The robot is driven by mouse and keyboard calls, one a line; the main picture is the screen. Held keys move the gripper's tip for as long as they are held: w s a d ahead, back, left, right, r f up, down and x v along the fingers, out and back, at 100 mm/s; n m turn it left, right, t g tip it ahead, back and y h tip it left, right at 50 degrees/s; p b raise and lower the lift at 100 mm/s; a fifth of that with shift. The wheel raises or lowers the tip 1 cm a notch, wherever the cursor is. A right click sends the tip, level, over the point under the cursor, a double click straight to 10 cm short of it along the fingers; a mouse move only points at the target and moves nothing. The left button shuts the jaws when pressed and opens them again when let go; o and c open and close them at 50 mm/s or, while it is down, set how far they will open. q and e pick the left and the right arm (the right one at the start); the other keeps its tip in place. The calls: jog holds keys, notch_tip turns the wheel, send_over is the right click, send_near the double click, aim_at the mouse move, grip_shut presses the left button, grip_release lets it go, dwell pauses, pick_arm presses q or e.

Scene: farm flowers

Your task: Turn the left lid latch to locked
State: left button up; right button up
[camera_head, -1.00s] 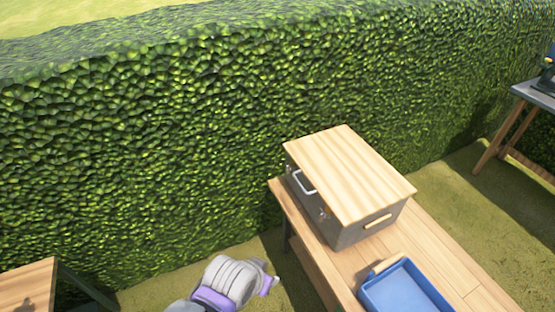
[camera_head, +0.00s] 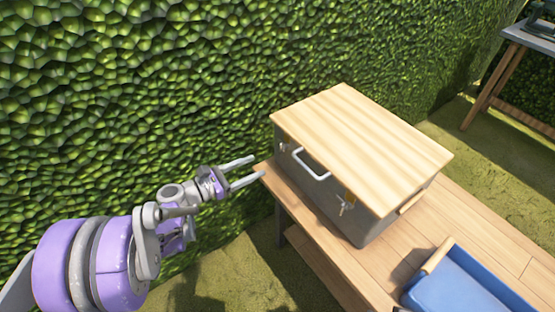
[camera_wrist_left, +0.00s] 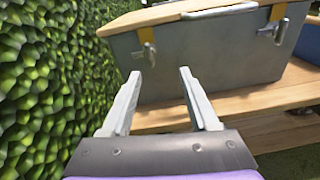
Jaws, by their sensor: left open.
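A grey box (camera_head: 325,205) with a pale wooden lid (camera_head: 360,140) stands on a wooden bench. Its front has a silver handle (camera_head: 311,167) between two silver latches. The right latch (camera_head: 344,204) sits under a similar tab. My left gripper (camera_head: 259,165) is open and empty, in front of the box's left end and apart from it. In the left wrist view its fingers (camera_wrist_left: 160,73) point towards the left latch. My right gripper is not in view.
The bench top (camera_head: 470,225) runs along below and beside the box. A blue tray (camera_head: 462,283) lies on it at the lower right. A tall hedge (camera_head: 130,90) rises close behind my left arm. Another table (camera_head: 528,38) stands at the far right.

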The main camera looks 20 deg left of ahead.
aim_at(283, 148)
pick_arm(q)
jog(key=w+d+n+t+b, duration=0.1)
jog(key=w+d, duration=0.4)
jog(key=w, duration=0.4)
jog(key=shift+w+f, duration=0.15)
jog(key=shift+f, duration=0.05)
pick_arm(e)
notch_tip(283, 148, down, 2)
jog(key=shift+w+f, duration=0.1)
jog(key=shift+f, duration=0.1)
pick_arm(q)
grip_shut()
